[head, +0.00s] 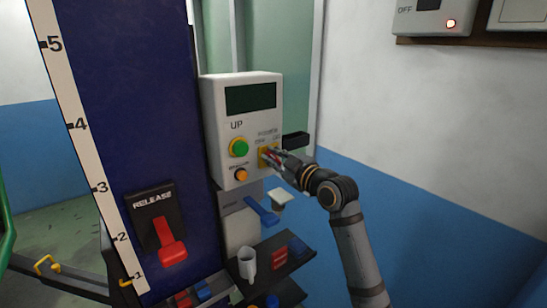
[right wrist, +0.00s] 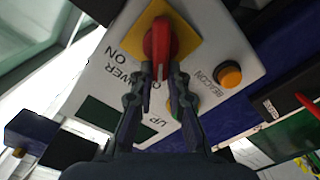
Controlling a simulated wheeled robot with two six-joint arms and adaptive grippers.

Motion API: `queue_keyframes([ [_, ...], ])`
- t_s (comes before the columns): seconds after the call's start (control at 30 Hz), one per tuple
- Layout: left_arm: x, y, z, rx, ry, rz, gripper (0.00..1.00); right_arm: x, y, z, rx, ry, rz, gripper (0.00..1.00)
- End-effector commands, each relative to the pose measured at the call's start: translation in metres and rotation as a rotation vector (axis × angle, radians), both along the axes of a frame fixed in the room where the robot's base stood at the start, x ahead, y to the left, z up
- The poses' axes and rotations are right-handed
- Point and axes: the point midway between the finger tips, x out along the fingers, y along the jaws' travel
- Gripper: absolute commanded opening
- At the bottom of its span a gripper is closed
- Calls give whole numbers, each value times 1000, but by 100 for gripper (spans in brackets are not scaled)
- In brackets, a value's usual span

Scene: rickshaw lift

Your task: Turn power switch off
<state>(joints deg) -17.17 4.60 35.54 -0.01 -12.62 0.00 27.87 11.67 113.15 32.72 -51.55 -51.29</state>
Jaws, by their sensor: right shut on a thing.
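The power switch is a red rotary knob on a yellow square plate, low on the right side of the white control box (head: 217,95). In the right wrist view the red knob (right wrist: 158,42) stands out from its yellow plate (right wrist: 183,24), with the words POWER and ON beside it. My right gripper (head: 272,156) reaches in from the right at the switch. Its two fingers are closed around the end of the red knob, which also shows in the right wrist view (right wrist: 160,72). In the head view the fingers hide much of the knob. My left gripper is not in view.
A green UP button (head: 239,148) and an orange beacon button (head: 241,174) sit left of the switch. A blue column with a red release lever (head: 170,242) stands at left. Shelves with a white mug (head: 247,264) are below. A grey wall box (head: 432,18) is at upper right.

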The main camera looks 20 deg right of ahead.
Motion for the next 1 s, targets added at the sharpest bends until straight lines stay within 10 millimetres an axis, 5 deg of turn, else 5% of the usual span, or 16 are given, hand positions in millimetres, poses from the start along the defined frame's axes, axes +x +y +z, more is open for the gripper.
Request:
queue_keyframes([
  [0.1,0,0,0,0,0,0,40,0,0,1,-1,-3,-1,0],
  [0.13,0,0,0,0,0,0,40,0,0,1,-1,-3,-1,19],
  [0.27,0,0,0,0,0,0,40,0,0,0,-1,-1,-1,37],
  [0.63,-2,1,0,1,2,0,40,-5,-3,0,-3,-1,-3,38],
  [1.0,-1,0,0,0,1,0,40,-60,-24,-1,-7,-1,-4,38],
])
